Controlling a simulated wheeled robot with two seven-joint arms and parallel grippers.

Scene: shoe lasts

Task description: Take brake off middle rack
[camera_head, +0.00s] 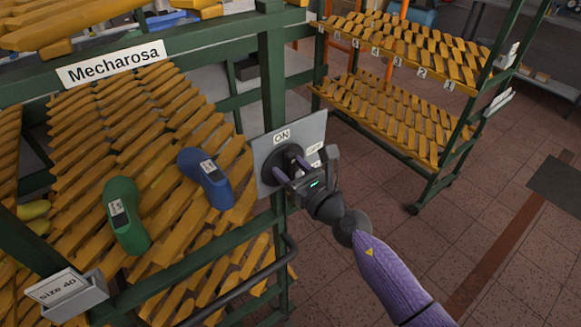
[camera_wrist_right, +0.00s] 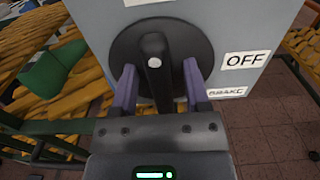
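The brake panel (camera_head: 263,140) is a grey plate on the green post of the middle rack (camera_head: 272,75). It carries an ON label (camera_head: 282,136), and an OFF label (camera_wrist_right: 245,60) and a BRAKE label (camera_wrist_right: 227,92) show in the right wrist view. Its black round knob (camera_wrist_right: 120,50) has a handle bar (camera_wrist_right: 155,70) that stands upright in the wrist view. My right gripper (camera_head: 290,172) is at the knob; its two purple fingers (camera_wrist_right: 158,88) stand apart on either side of the handle, with visible gaps. My left gripper is not in view.
A green shoe last (camera_head: 124,215) and a blue shoe last (camera_head: 207,178) lie on the rack's yellow slats. A size 40 holder (camera_head: 72,295) is at the lower left. Another rack (camera_head: 400,85) stands behind at right. Tiled floor (camera_head: 500,200) is open at right.

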